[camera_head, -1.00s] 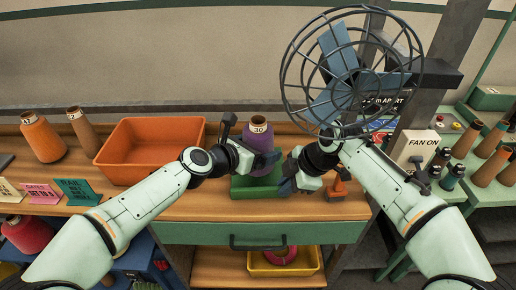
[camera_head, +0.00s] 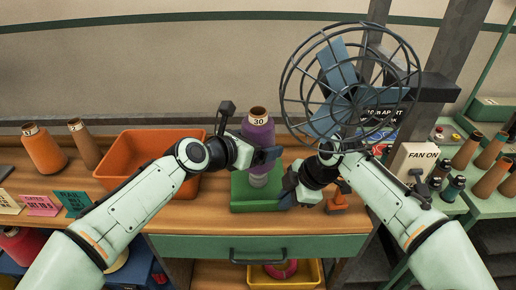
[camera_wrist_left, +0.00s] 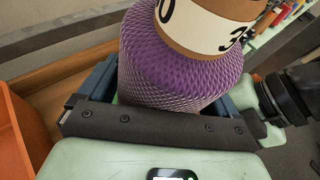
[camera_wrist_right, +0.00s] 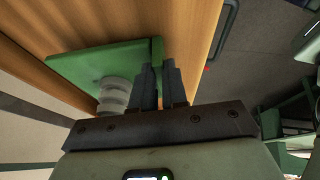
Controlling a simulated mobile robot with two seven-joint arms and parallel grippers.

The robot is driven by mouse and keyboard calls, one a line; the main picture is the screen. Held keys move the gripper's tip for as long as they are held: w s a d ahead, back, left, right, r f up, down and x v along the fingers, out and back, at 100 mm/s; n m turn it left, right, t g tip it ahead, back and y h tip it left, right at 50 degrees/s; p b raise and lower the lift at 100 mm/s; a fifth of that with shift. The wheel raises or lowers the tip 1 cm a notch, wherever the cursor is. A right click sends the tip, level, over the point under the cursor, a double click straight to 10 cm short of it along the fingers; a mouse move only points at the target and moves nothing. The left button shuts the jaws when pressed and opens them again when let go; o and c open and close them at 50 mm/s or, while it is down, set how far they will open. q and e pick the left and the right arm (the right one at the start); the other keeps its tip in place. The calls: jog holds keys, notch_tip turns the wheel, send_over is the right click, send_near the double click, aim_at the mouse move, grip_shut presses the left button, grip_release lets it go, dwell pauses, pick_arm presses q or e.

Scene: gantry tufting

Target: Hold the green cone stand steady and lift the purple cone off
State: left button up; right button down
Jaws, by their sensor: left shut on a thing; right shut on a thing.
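The purple cone (camera_head: 257,134), with a brown tip and a "30" label, stands upright in the head view. My left gripper (camera_head: 262,157) is shut around its sides; the purple body also fills the left wrist view (camera_wrist_left: 180,75). The green cone stand (camera_head: 241,192) rests on the table below, with a bare ribbed grey spindle (camera_head: 259,180) showing under the cone. Whether the spindle's top is still inside the cone is hidden. My right gripper (camera_head: 288,199) is shut on the stand's right edge; the right wrist view shows the fingers on the green plate (camera_wrist_right: 80,66).
A caged fan (camera_head: 352,82) rises behind my right arm. A small orange object (camera_head: 337,203) sits just right of the stand.

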aim_at(251, 120)
pick_arm(q)
jog(key=shift+s+r, duration=0.2)
jog(key=shift+r, duration=1.65)
jog(key=shift+s+r, duration=0.15)
jog(key=shift+r, duration=1.65)
pick_arm(e)
jog(key=shift+f, duration=0.1)
